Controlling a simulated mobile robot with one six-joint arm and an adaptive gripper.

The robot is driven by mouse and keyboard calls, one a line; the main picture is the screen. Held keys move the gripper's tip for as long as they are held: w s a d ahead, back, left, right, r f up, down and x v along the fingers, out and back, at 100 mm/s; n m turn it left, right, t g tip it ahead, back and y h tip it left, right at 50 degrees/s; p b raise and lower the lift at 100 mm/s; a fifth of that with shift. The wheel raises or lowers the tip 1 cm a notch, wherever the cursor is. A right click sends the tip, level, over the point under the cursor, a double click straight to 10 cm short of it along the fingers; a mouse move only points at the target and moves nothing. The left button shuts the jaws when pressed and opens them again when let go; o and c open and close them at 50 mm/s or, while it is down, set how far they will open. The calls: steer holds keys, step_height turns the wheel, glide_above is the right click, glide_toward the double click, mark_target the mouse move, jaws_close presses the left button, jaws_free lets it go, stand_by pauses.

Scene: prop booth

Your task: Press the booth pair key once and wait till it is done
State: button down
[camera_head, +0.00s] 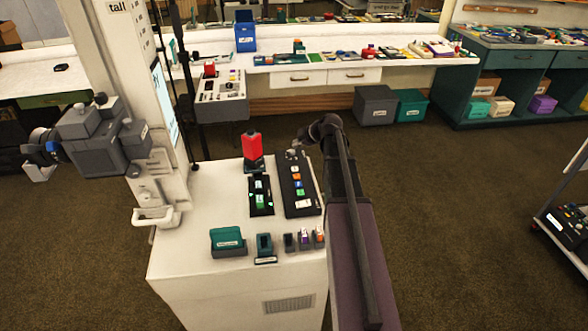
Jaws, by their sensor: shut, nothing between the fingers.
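A black key panel (308,187) lies on top of the white booth cabinet (185,262). It carries a column of small coloured keys, among them an orange one (298,185) and a green one (299,193). The labels are too small to read, so I cannot tell which is the pair key. My gripper (293,153) is at the far end of the panel, shut and empty. It is small in view, and I cannot tell whether it touches the panel. My arm covers the cabinet's right side.
A red lamp-like piece (252,146) stands behind a black tray (261,210). A teal box (228,240) and several small holders (289,242) line the front. A white column (125,70) stands at left. Behind is a long bench (420,63).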

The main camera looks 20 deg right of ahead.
mark_target(292, 167)
steer(key=shift+a+f, duration=0.1)
steer(key=shift+f, duration=0.05)
step_height(292, 167, down, 9)
steer(key=b, duration=0.8)
steer(key=shift+r+b, duration=0.2)
steer(key=shift+b, duration=0.15)
steer(key=shift+f+b, duration=0.8)
steer(key=shift+b, duration=0.05)
stand_by(2.1)
steer(key=shift+r, duration=0.2)
steer(key=shift+r+p, duration=0.65)
steer(key=shift+p, duration=0.25)
steer(key=shift+r+p, duration=2.5)
